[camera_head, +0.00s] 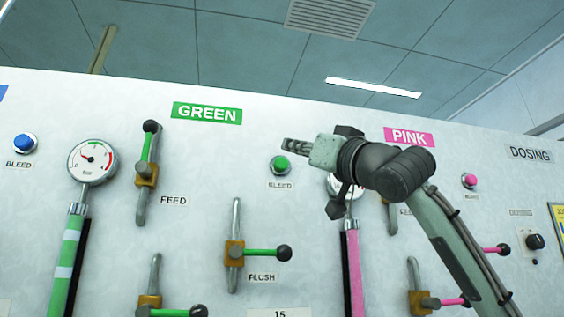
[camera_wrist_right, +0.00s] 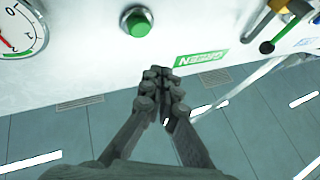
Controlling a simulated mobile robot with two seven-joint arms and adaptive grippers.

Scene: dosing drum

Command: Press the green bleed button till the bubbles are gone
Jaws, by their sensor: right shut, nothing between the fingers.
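The green bleed button (camera_head: 281,163) sits in a metal ring on the white panel, above a BLEED label and below right of the GREEN sign (camera_head: 207,113). It also shows in the right wrist view (camera_wrist_right: 138,22) at the top. My right gripper (camera_head: 287,145) is shut and empty. Its fingertips look just above the button in the head view; in the right wrist view the fingers (camera_wrist_right: 160,82) are apart from it. The green sight tube (camera_head: 66,262) at the left has pale bands in its green column, which look like bubbles. My left gripper is not in view.
Left of the button are the green feed lever (camera_head: 147,165) and a gauge (camera_head: 93,160); below is the green flush lever (camera_head: 258,253). My right arm partly hides the pink gauge. A blue button (camera_head: 24,143) and a pink button (camera_head: 469,180) stand farther off.

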